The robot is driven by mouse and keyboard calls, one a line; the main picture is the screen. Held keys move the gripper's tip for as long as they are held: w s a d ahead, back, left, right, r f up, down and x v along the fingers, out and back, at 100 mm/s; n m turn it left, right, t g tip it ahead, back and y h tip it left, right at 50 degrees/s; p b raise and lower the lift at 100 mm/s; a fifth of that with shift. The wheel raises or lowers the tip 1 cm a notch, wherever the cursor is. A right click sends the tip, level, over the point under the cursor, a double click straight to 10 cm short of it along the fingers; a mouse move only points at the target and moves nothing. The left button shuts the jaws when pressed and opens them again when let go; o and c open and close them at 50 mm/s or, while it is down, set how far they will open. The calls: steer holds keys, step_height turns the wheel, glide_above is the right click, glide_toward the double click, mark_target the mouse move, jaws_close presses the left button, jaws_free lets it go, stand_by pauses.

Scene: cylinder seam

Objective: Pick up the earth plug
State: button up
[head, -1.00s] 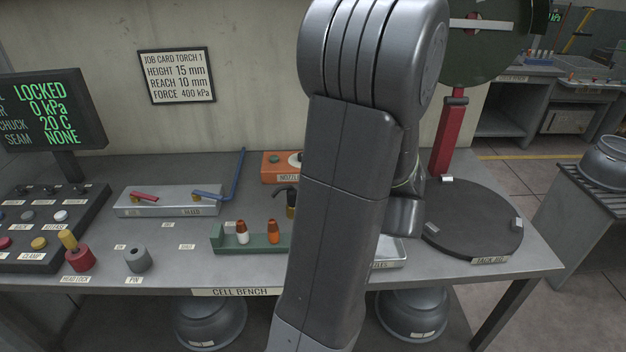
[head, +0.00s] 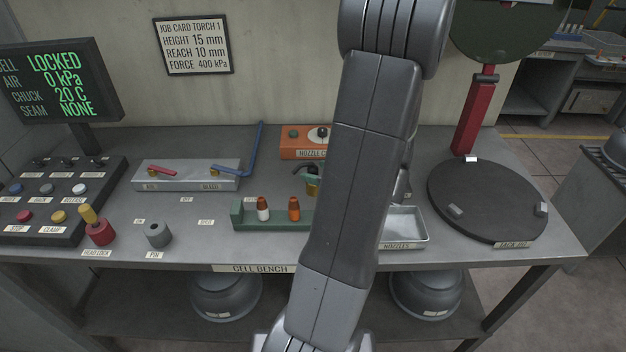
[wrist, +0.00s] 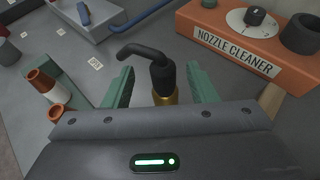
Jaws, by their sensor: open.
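A black plug with a bent arm and a brass lower part, which looks like the earth plug (wrist: 161,72), stands upright on the bench in the wrist view. Its black bent top and brass part also show in the head view (head: 312,189), left of my arm. My gripper (wrist: 163,82) is open, with one green finger on each side of the plug. Gaps show between the fingers and the plug, and nothing is held. My arm hides most of the gripper in the head view. The plug's base is hidden behind the gripper body in the wrist view.
The orange nozzle cleaner (wrist: 235,50) stands close to the right finger. A green rack (head: 245,220) with white and orange nozzles is close on the left. A metal tray (head: 408,232) and a dark turntable (head: 485,200) lie to the right.

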steer(key=shift+p+x, duration=0.4)
steer(key=shift+x, duration=1.9)
steer(key=shift+w+d, duration=0.1)
jaws_close()
steer(key=shift+r, duration=0.1)
